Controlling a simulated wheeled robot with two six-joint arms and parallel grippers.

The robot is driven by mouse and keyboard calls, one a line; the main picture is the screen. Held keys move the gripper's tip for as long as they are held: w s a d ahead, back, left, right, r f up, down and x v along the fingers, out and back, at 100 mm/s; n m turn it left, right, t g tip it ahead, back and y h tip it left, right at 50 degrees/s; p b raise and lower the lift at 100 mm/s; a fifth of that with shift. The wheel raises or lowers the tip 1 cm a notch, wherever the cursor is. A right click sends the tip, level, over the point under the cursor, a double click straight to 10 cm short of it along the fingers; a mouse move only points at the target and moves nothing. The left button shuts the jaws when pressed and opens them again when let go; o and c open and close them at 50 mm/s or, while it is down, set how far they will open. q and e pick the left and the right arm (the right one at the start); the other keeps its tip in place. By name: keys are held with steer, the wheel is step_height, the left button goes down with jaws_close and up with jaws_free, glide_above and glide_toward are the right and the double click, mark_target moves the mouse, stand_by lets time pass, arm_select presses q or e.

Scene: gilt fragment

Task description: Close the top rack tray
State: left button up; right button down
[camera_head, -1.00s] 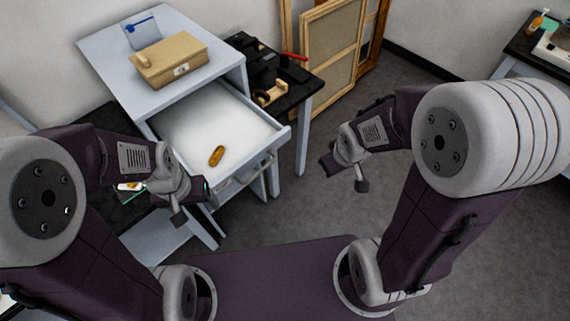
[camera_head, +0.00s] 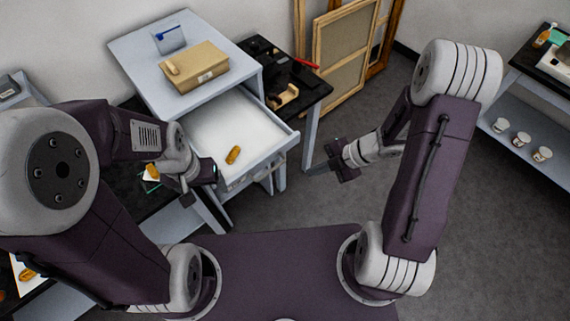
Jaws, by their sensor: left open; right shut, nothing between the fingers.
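The top rack tray (camera_head: 262,128) is a pale, shallow drawer standing pulled out of the upper part of the grey rack (camera_head: 133,48). A golden-brown gilt fragment (camera_head: 233,155) lies in it near the front edge. My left gripper (camera_head: 207,183) is open, at the tray's left front corner in the picture; I cannot tell whether it touches the tray. It hides part of that corner. My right gripper (camera_head: 318,169) is shut and empty, over the floor to the right of the tray front, apart from it.
A tan box (camera_head: 195,72) and a blue-grey card sit on the rack top. A black table (camera_head: 300,82) with tools stands close right of the tray. Framed panels (camera_head: 345,58) lean on the wall. A shelf with cups (camera_head: 522,139) is far right. Floor between is clear.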

steer(key=w+a+f, duration=0.5)
steer(key=a+f, duration=0.2)
steer(key=a, duration=0.1)
steer(key=shift+a+p, duration=0.3)
steer(key=shift+p, duration=0.15)
steer(key=shift+w, duration=0.2)
